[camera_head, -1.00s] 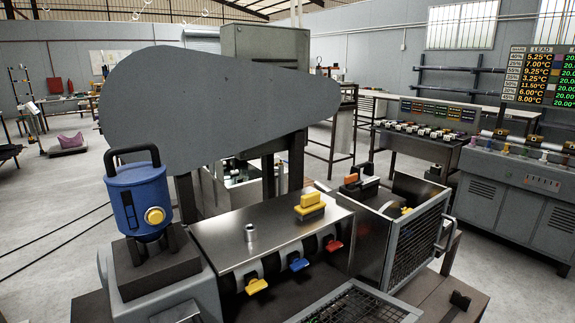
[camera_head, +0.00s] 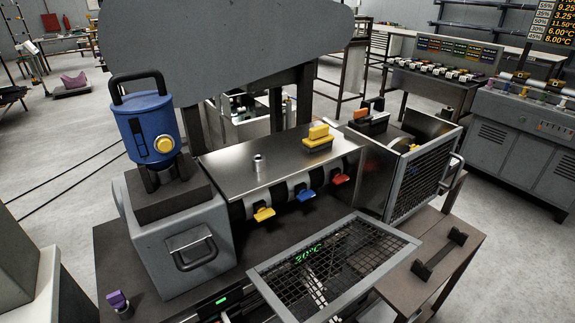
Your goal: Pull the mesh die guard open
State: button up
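An upright mesh guard (camera_head: 424,180) with a grey frame stands at the right end of the extruder, beside a dark metal side panel. A grey bar handle (camera_head: 452,174) sits on its right edge. A second mesh panel (camera_head: 335,265) in a light frame lies flat over the front of the machine, with a green temperature readout showing through it. I cannot tell how far either mesh guard is open. My gripper is not in view.
The steel-topped extruder barrel (camera_head: 225,175) carries yellow, blue and red levers. A blue hopper (camera_head: 150,125) stands on a grey block at left. A dark side table (camera_head: 435,260) with a black bracket is at right. Open floor lies beyond it.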

aim_at(455, 134)
jog(key=i+l, duration=0.2)
jog(key=l, duration=0.15)
jog(key=i+l, duration=0.2)
jog(key=l, duration=0.15)
jog(key=i+l, duration=0.2)
jog(key=l, duration=0.15)
jog(key=i+l, duration=0.2)
jog(key=l, duration=0.15)
